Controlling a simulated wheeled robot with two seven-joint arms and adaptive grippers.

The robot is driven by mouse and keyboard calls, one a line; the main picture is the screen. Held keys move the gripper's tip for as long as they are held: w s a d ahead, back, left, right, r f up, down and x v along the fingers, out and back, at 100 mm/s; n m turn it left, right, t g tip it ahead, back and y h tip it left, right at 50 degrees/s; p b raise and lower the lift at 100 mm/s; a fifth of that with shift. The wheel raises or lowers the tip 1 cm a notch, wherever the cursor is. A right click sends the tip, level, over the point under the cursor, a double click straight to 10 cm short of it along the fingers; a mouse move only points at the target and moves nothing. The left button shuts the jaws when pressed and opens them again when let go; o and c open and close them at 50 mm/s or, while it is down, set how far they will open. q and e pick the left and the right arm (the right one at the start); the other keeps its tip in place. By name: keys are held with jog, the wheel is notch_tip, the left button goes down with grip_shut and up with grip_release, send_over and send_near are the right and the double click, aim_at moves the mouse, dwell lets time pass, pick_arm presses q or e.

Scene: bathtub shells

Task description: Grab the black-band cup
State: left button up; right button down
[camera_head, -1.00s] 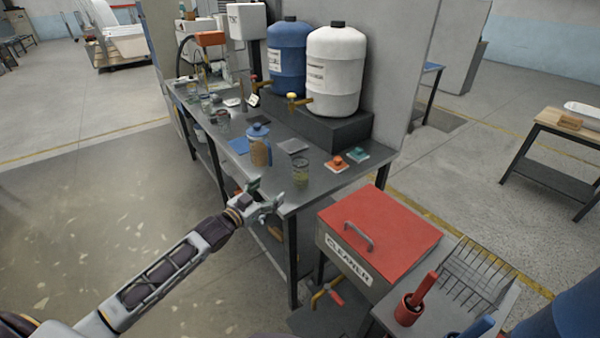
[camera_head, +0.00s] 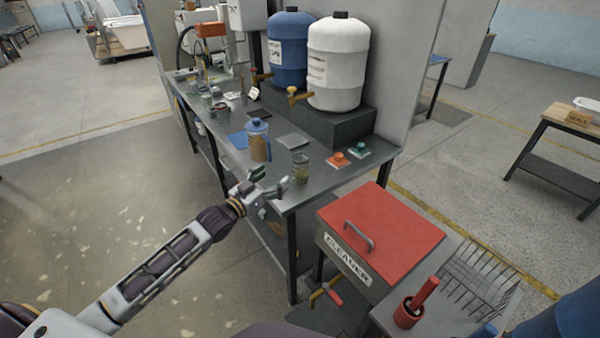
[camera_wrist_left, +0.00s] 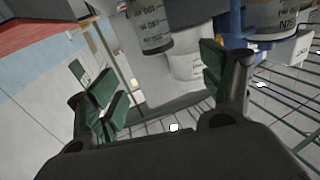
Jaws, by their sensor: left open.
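My left gripper (camera_head: 270,182) is open and empty at the near front edge of the metal table (camera_head: 318,182), its green-padded fingers apart. A clear cup (camera_head: 300,167) with greenish contents stands upright on the table just beyond the fingers, not held. I cannot make out a black band on it in the head view. In the left wrist view, the open left gripper (camera_wrist_left: 160,88) has a printed cylinder with a dark band (camera_wrist_left: 157,46) beyond its fingers, and I cannot tell if this is the cup. My right gripper is not in view.
A blue-lidded jug (camera_head: 259,140) stands left of the cup. Orange (camera_head: 338,160) and teal (camera_head: 359,150) items lie to its right. White (camera_head: 338,65) and blue (camera_head: 288,50) tanks stand behind. A red-lidded cleaner box (camera_head: 380,225) is in front, right of the gripper.

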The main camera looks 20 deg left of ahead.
aim_at(294, 162)
pick_arm(q)
jog(key=shift+w, duration=0.1)
dwell(0.3)
jog(key=shift+x, duration=4.25)
jog(key=shift+w+d, duration=0.1)
jog(key=shift+x, duration=2.45)
jog(key=shift+d+f, duration=0.1)
jog(key=c, duration=1.5)
notch_tip(294, 162, up, 10)
